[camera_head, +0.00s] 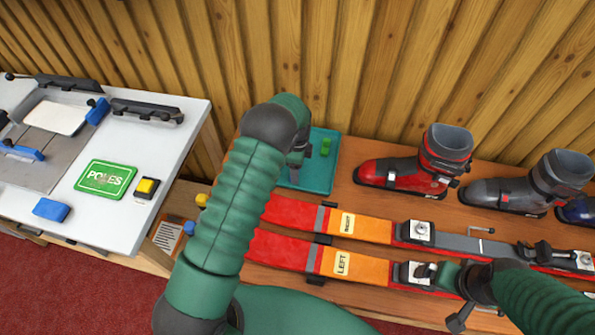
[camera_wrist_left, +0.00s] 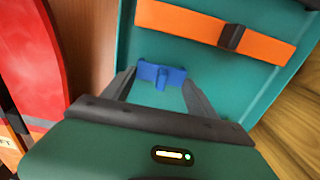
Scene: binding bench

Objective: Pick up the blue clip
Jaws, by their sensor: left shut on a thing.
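The blue clip (camera_wrist_left: 161,74) shows in the left wrist view between the two dark fingertips of my left gripper (camera_wrist_left: 160,86). The gripper is shut on it, over the teal tray (camera_wrist_left: 127,45). In the head view my left gripper (camera_head: 297,160) is at the teal tray (camera_head: 318,183) at the back of the bench, and my arm hides part of the tray and the clip. I cannot tell whether the clip touches the tray floor. My right gripper (camera_head: 460,300) is over the lower ski at the right; its jaw opening is unclear.
An orange strap with a dark buckle (camera_wrist_left: 215,30) lies in the tray. A green piece (camera_head: 325,147) is also there. Two red-and-orange skis (camera_head: 360,222) lie in front, with ski boots (camera_head: 425,165) behind. A white table (camera_head: 110,230) stands at the left.

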